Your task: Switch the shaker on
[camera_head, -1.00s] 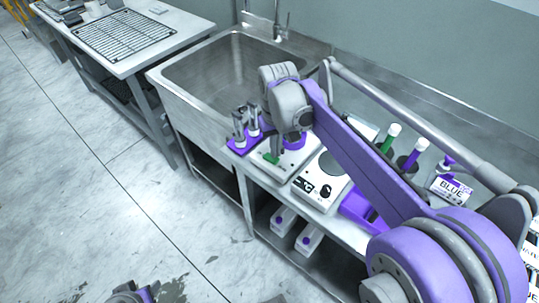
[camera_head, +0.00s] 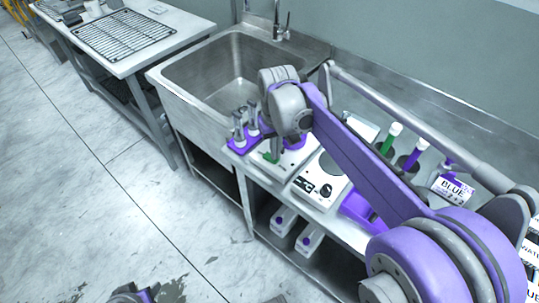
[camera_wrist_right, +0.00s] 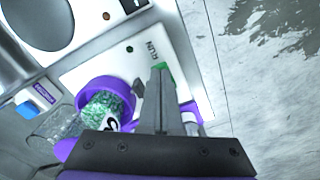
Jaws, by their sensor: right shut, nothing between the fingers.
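The shaker is a white box (camera_head: 285,170) on the bench right of the sink in the head view. In the right wrist view its white top (camera_wrist_right: 105,62) has a "RUN" label beside a green switch (camera_wrist_right: 168,78). A jar of green granules (camera_wrist_right: 105,108) stands in a purple holder on it. My right gripper (camera_wrist_right: 160,72) is shut and empty, its fingertips right at the green switch and partly covering it. I cannot tell whether they touch it. In the head view my right arm hides much of the shaker. My left gripper does not show clearly.
A white hotplate-like unit (camera_head: 320,182) with a dial stands right next to the shaker. A purple rack with bottles (camera_head: 243,140) is on its left, near the sink (camera_head: 222,80).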

